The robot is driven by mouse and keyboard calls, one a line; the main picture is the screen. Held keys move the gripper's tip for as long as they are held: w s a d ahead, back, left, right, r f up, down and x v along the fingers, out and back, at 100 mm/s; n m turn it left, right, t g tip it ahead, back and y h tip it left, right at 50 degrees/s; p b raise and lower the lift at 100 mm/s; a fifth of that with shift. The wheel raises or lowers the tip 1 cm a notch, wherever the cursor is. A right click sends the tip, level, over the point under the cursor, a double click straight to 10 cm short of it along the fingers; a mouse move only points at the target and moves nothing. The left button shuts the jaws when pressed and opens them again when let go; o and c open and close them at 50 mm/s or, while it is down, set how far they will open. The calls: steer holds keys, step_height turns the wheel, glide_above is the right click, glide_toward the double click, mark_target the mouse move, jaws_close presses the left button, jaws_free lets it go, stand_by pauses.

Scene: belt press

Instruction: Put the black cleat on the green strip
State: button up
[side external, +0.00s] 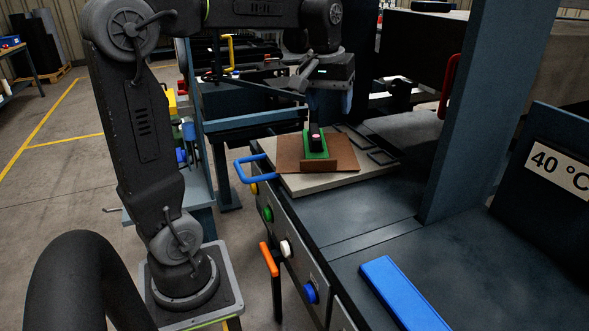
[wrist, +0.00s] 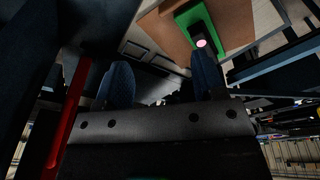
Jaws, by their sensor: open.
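The black cleat (side external: 315,134), with a pink dot on its near end, sits on the green strip (side external: 318,154). The strip lies on a brown board (side external: 343,153). My gripper (side external: 330,98) is above the far side of the board, apart from the cleat. In the wrist view its two blue-grey fingers (wrist: 162,75) stand wide apart with nothing between them.
The board lies on a pale plate (side external: 300,187) with a blue handle (side external: 250,168). Black frames (side external: 367,145) lie at the plate's far right. A blue-grey post (side external: 480,110) stands to the right. A blue bar (side external: 403,293) lies on the front bench, otherwise mostly clear.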

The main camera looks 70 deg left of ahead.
steer(key=s+d+f+m+t, duration=0.1)
steer(key=s+d+f+m, duration=0.2)
steer(key=s+d, duration=0.4)
steer(key=s+d+f+m+t, duration=0.2)
steer(key=s+d+f+m, duration=0.2)
steer(key=s+d, duration=0.3)
steer(key=shift+s+d+f+m+t+h, duration=0.2)
steer(key=shift+s+d+m+t+h, duration=0.15)
steer(key=shift+m, duration=0.45)
steer(key=shift+w, duration=0.1)
